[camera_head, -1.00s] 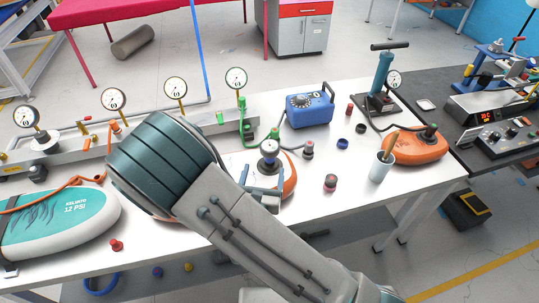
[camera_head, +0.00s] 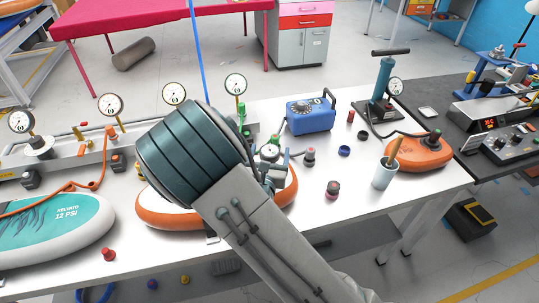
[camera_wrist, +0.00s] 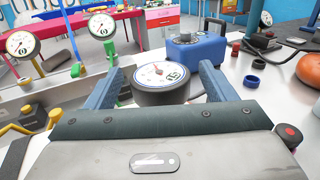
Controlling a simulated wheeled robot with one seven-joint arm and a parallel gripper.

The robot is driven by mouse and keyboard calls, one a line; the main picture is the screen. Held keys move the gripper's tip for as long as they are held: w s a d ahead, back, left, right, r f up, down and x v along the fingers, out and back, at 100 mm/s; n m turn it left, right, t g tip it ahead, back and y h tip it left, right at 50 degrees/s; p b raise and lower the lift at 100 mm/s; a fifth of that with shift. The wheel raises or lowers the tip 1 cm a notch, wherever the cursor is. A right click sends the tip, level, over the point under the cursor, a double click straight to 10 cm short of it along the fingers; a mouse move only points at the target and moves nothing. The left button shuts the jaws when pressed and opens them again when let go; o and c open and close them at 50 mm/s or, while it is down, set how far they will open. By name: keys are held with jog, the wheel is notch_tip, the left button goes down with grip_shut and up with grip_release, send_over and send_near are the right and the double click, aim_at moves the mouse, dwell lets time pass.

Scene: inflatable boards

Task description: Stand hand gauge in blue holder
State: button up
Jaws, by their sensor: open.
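The hand gauge, with a round white dial and dark body, stands between my open fingers in the wrist view (camera_wrist: 162,80). In the head view the hand gauge (camera_head: 269,152) shows just beyond my gripper (camera_head: 275,170), whose fingers are partly hidden by my arm. In the wrist view my gripper (camera_wrist: 160,85) has one blue-grey finger on each side of the gauge, with a visible gap at the right. The gauge's lower part is hidden. A small blue ring, which looks like the blue holder (camera_head: 344,151), sits on the table to the right; it also shows in the wrist view (camera_wrist: 251,82).
A darker ring (camera_head: 363,134) lies behind the blue one. A blue box (camera_head: 310,115) stands behind the gauge. A red-and-black knob (camera_head: 333,189), a grey cup (camera_head: 385,171) and an orange board (camera_head: 420,153) are to the right. Dial gauges (camera_head: 174,92) line the back left.

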aim_at(271, 145)
jog(key=shift+w+d, duration=0.2)
jog(key=shift+w, duration=1.3)
jog(key=c, duration=1.1)
jog(key=shift+r, duration=0.15)
